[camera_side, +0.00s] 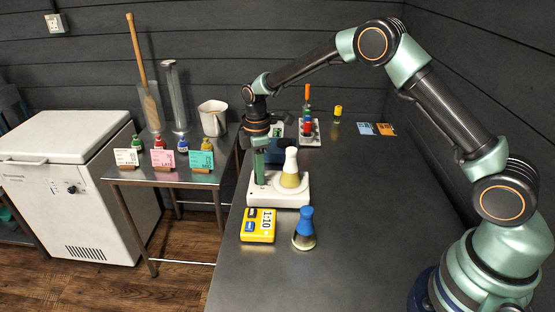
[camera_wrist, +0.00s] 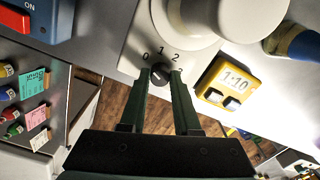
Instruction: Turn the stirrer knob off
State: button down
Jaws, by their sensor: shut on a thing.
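The white stirrer (camera_side: 292,202) stands on the bench in the side view, with a flask of yellowish liquid (camera_side: 290,178) on its plate. Its dark knob (camera_wrist: 161,73) shows in the wrist view, with the marks 0, 1 and 2 around it and another mark partly hidden by a finger. My gripper (camera_wrist: 161,77) points down at the stirrer's left end, its two green fingers closed on either side of the knob. In the side view my gripper (camera_side: 259,168) hides the knob. I cannot clearly tell which mark the knob points to.
A yellow timer reading 1:10 (camera_side: 258,225) and a blue-topped flask (camera_side: 304,228) stand in front of the stirrer. Behind my gripper is a blue box; its red ON switch (camera_wrist: 15,19) shows in the wrist view. Side table (camera_side: 160,180) left; bench right is clear.

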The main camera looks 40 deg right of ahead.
jog(key=shift+r+n, duration=0.1)
jog(key=shift+n, duration=0.2)
jog(key=c, duration=0.6)
grip_release()
jog(key=shift+r, duration=6.05)
